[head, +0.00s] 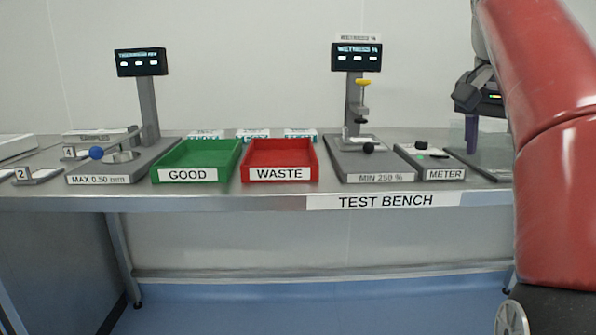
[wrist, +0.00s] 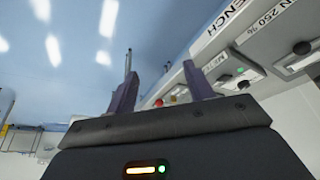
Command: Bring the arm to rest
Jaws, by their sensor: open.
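My gripper (head: 472,138) hangs at the upper right of the head view, its purple fingers pointing down beside the meter at the bench's right end. My red arm fills the right edge and hides what lies behind it. In the wrist view my gripper (wrist: 160,82) shows two purple fingers set well apart with nothing between them. The gripper is open and empty. Whether its tips touch anything on the bench cannot be told.
The test bench (head: 385,201) carries a green GOOD tray (head: 187,175), a red WASTE tray (head: 279,174), a gauge stand (head: 148,110) at left, a tester (head: 354,105) and a meter (head: 445,174) at right. A clear-walled box (head: 494,150) stands near the gripper.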

